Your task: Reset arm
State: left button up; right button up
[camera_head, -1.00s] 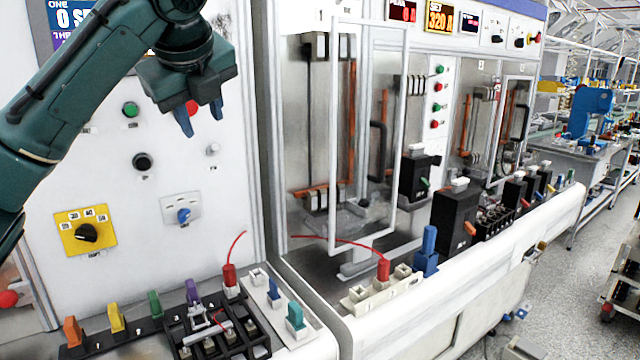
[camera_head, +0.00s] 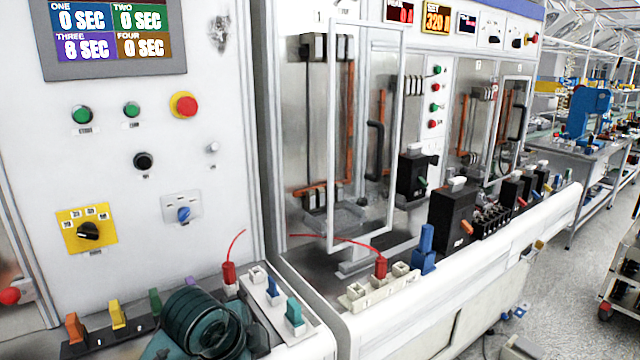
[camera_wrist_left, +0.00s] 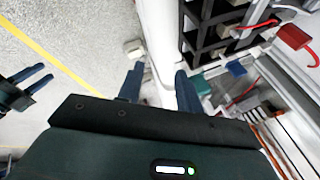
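In the head view a dark green rounded link of my left arm (camera_head: 200,322) fills the bottom left, in front of the black terminal strip. My left gripper does not show there. In the left wrist view my left gripper (camera_wrist_left: 158,88) has its two blue fingers apart with nothing between them, over the floor and the bench edge. My right gripper (camera_wrist_left: 30,78) shows at the left edge of that view, its two blue fingers apart and empty. The control panel (camera_head: 130,240) with its timer display (camera_head: 112,32) and the red emergency button (camera_head: 184,105) is unobstructed.
A red plug (camera_head: 228,273) with a wire stands on the left bench; another red plug (camera_head: 381,268) sits in the white socket strip (camera_head: 372,299). A transparent-door cabinet (camera_head: 362,140) stands to the right. Open floor (camera_head: 590,250) lies at the far right.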

pick_arm(q)
jog(key=s+a+f+n+g+y, duration=0.1)
jog(key=s+a+f+n, duration=0.3)
jog(key=s, duration=0.4)
jog(key=s+a+f+n, duration=0.3)
jog(key=s+f+n, duration=0.2)
jog(key=s, duration=0.3)
jog(key=s+a+f+n+g+y, duration=0.1)
jog(key=s+a+f+n, duration=0.3)
jog(key=s, duration=0.4)
jog(key=w+d+f+t+h, duration=0.2)
jog(key=w+d+f+t, duration=0.3)
jog(key=f, duration=0.5)
jog(key=shift+d+f+t, duration=0.3)
jog(key=shift+d+t, duration=0.3)
jog(key=shift+a, duration=0.1)
